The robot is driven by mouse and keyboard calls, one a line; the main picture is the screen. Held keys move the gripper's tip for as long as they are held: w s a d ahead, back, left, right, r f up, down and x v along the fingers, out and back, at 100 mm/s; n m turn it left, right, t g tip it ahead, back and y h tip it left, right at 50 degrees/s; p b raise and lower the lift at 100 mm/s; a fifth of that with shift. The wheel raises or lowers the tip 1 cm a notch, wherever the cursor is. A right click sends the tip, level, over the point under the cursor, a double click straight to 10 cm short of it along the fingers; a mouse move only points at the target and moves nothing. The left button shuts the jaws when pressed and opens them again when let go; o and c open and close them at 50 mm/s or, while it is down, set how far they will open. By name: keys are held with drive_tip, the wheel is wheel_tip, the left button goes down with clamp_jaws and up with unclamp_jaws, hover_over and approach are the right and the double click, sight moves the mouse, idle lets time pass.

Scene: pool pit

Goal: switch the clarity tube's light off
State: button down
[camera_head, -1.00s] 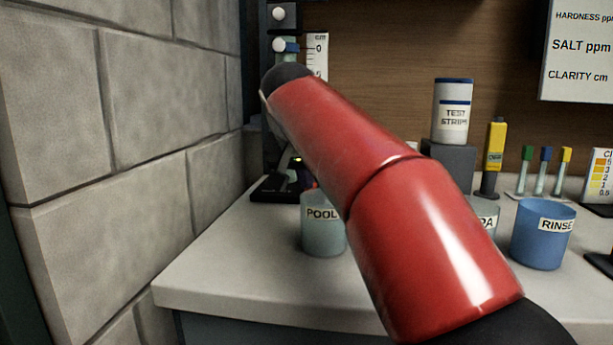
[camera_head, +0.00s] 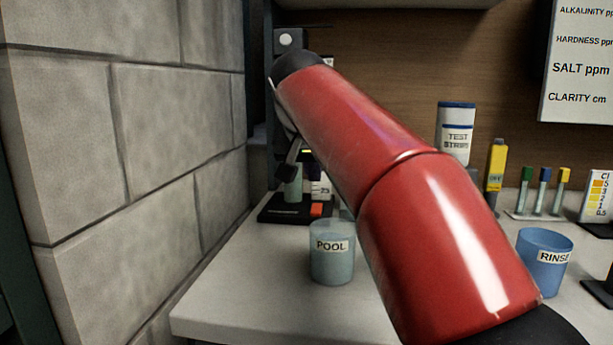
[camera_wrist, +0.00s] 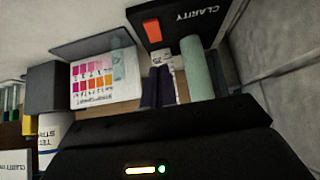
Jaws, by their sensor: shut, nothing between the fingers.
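The clarity tube (camera_head: 293,185) is a pale green cylinder on a black base (camera_head: 275,211) beside the wall, its upper part hidden by my arm. An orange-red switch (camera_head: 317,209) sits on the base's right. In the wrist view the base lettered CLARITY (camera_wrist: 190,22), the orange switch (camera_wrist: 152,31) and the green tube (camera_wrist: 197,68) show upside down. My gripper (camera_wrist: 160,72) is shut and empty, its dark fingers pointing toward the base, just short of the switch in the picture. In the head view my gripper (camera_head: 287,172) is a dark shape beside the tube. I cannot tell whether it touches anything.
A POOL cup (camera_head: 332,262) stands close in front of the base. A RINSE cup (camera_head: 544,268), test strips (camera_head: 456,130) and a yellow meter (camera_head: 495,165) stand to the right. A block wall (camera_head: 180,120) bounds the left. The counter's front left is clear.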

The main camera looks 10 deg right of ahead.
drive_tip(key=s+a+r, duration=0.3)
drive_tip(key=s+r, duration=0.2)
drive_tip(key=s, duration=0.2)
drive_tip(key=shift+r, duration=0.15)
drive_tip(key=shift+a, duration=0.1)
